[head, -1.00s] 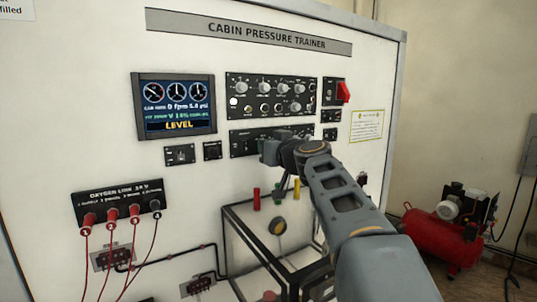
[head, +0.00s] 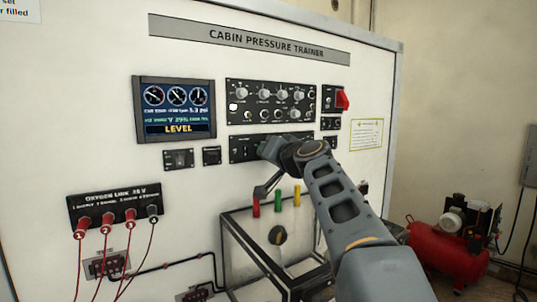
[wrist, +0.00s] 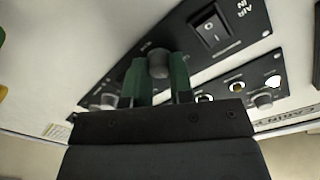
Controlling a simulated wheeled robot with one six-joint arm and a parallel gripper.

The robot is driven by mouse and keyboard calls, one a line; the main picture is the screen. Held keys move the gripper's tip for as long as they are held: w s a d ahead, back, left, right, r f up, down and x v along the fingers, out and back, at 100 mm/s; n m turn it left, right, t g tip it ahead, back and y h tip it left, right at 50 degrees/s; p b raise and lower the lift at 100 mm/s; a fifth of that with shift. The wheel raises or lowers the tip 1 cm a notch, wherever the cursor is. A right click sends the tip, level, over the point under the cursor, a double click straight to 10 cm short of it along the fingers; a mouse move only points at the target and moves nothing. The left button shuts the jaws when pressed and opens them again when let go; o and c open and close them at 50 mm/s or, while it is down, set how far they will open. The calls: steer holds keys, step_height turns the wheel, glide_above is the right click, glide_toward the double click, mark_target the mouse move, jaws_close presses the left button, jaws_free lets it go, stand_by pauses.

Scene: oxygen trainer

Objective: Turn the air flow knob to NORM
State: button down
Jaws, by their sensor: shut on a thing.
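My gripper (wrist: 156,80) has its two green fingers on either side of a round dark grey knob (wrist: 159,60) in the wrist view, shut on it. The knob sits on a black panel (wrist: 185,52) that also carries a rocker switch (wrist: 210,26) marked AIR IN. The knob's own label and pointer cannot be read. In the head view, my gripper (head: 272,149) is against the lower black panel (head: 240,149), and the knob is hidden behind it.
Above is a larger black panel (head: 271,104) with several knobs. A screen (head: 175,110) reading LEVEL is at left. A red-capped switch (head: 342,99) is at upper right. Red, green and yellow handles (head: 278,198) rise below my gripper. A red compressor (head: 447,247) stands at right.

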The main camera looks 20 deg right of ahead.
stand_by(0.4)
steer(key=c, duration=1)
jaws_free()
steer(key=s+d+b, duration=0.1)
steer(key=s+b, duration=0.4)
steer(key=s, duration=0.8)
steer(key=shift+s+r, duration=0.15)
steer(key=shift+s, duration=0.25)
